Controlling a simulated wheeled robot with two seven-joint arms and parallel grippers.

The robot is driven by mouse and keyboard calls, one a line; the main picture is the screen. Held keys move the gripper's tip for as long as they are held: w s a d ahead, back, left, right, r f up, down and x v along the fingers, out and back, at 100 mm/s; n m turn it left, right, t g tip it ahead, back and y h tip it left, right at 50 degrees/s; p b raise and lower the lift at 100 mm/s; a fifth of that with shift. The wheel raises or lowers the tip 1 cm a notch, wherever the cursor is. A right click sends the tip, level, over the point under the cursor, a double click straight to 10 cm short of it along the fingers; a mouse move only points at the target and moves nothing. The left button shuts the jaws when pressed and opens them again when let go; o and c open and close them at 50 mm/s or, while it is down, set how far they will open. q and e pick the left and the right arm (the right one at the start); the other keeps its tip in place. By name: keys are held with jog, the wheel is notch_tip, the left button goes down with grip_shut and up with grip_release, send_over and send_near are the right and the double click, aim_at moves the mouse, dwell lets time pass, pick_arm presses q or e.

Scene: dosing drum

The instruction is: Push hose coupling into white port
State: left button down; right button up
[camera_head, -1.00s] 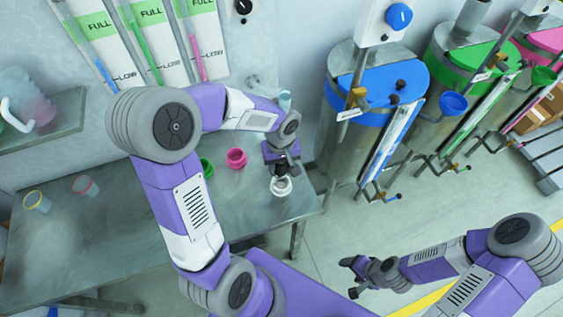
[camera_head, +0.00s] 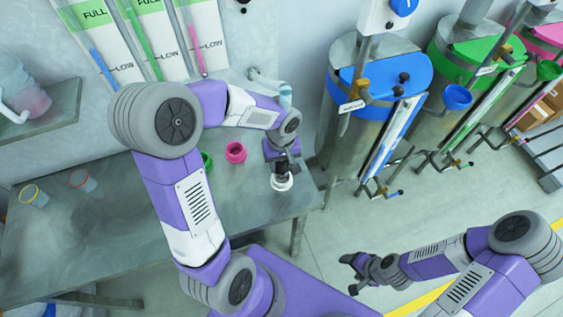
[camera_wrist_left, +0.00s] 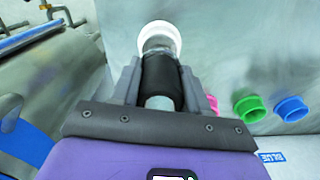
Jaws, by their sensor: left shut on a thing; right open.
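The white port (camera_head: 279,186) is a round ring near the right end of the metal bench; it also shows at the top of the left wrist view (camera_wrist_left: 167,26). My left gripper (camera_head: 280,167) is shut on the hose coupling (camera_wrist_left: 161,82), a black sleeve with grey ends, and holds it just above the white port. In the left wrist view the coupling's far grey end overlaps the white ring's opening. I cannot tell how deep it sits in it. My right gripper (camera_head: 352,273) is open and empty, out over the floor at the lower right.
A pink port (camera_head: 235,152) and a partly hidden green port (camera_head: 207,161) stand left of the white one; a blue port (camera_wrist_left: 292,108) shows in the wrist view. Two cups (camera_head: 33,196) stand on the bench (camera_head: 110,240). A blue-lidded drum (camera_head: 348,115) stands to the right.

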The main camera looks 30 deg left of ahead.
pick_arm(q)
jog(key=shift+f+b, duration=0.35)
jog(key=shift+b, duration=0.1)
dwell(0.7)
jog(key=shift+f+b, duration=0.5)
jog(key=shift+f, duration=0.15)
jog(key=shift+f+b, duration=0.95)
jog(key=shift+b, duration=0.1)
jog(key=shift+c, duration=2.4)
grip_release()
jog(key=shift+r, duration=0.1)
jog(key=shift+r+p, duration=2.7)
jog(key=shift+r, duration=0.8)
